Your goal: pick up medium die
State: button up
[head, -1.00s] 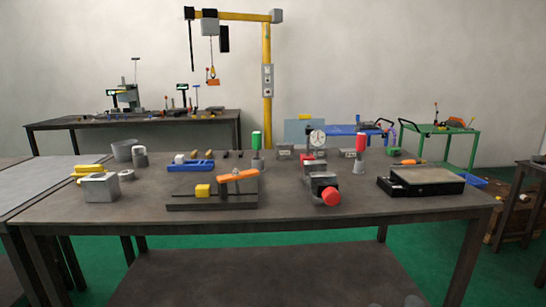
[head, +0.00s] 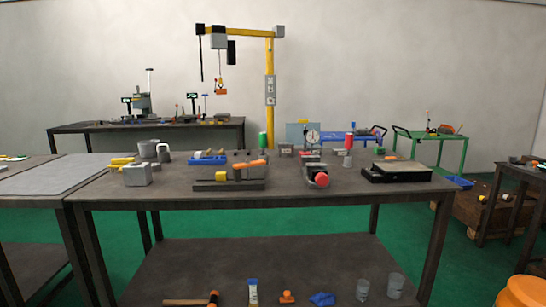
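My gripper is not in view. A dark work table (head: 95,195) stands in front of me with many small tools on it. I cannot tell which thing is the medium die at this size. A device with a red round knob (head: 321,180), perhaps the indexing chuck, sits right of the table's middle. A blue tray (head: 208,160) with small pale pieces lies at the back left. In front of it is a dark fixture (head: 230,185) with a yellow block (head: 221,176) and an orange handle (head: 250,164).
A grey block (head: 137,176) stands left, a black-framed plate (head: 410,173) right. The lower shelf (head: 220,260) holds a hammer (head: 190,302), a bottle (head: 253,291) and grey cups (head: 396,285). An orange stool (head: 525,291) is at the lower right. A yellow crane (head: 270,85) stands behind.

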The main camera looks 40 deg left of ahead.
aim_at(316, 149)
jog(key=u, duration=1.55)
jog(key=i, duration=0.75)
jog(key=u, duration=0.05)
